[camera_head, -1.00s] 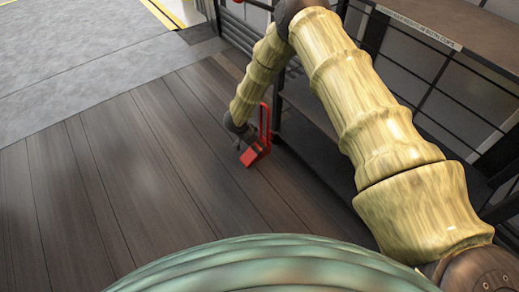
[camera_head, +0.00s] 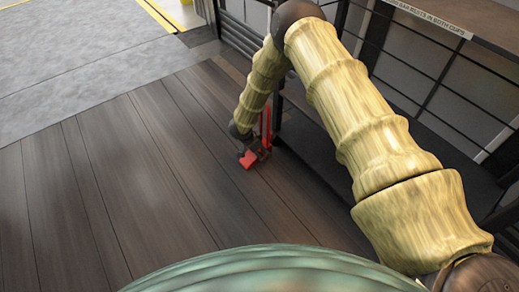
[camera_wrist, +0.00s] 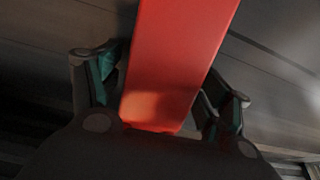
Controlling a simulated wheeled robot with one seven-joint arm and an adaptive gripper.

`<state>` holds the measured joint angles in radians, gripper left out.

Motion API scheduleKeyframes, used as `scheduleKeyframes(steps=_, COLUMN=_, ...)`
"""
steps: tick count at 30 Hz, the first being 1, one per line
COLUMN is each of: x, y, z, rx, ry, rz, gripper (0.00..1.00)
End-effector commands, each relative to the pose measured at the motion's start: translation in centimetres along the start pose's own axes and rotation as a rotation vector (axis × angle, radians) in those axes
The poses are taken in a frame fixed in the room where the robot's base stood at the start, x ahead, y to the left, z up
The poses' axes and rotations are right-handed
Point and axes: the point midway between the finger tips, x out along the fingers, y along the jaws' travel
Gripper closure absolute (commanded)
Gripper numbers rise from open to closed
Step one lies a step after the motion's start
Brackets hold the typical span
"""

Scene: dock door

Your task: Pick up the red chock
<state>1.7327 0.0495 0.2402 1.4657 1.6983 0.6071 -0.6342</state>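The red chock (camera_head: 248,160) is on the dark plank floor beside the black shelf frame. It has a wedge-like base and a tall upright red handle (camera_head: 266,122). My gripper (camera_head: 257,149) is right at the chock and partly covers it. In the wrist view, a broad red part of the chock (camera_wrist: 174,60) runs down between my two fingers, one finger on each side. The fingers look spread, with dark gaps beside the red part. Whether either finger touches it is hard to tell. The lower end of the red part is hidden behind the gripper body.
The black shelf rack (camera_head: 318,150) stands close to the right of the chock, with a barred panel and a labelled upper edge behind it. The plank floor (camera_head: 110,190) to the left is clear. Grey concrete (camera_head: 80,60) lies beyond it.

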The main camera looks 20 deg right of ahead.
Motion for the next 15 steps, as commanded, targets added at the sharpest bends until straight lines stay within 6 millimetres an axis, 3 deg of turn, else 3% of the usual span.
scheduleKeyframes(steps=2, x=0.0, y=0.01, z=0.0, rx=0.0, ry=0.0, rz=0.0, gripper=0.4)
scheduleKeyframes(steps=11, x=0.01, y=-0.01, z=0.0, rx=0.0, ry=0.0, rz=0.0, gripper=0.94)
scheduleKeyframes(steps=15, x=-0.07, y=-0.08, z=-0.06, rx=0.001, ry=0.0, rz=-0.001, gripper=0.96)
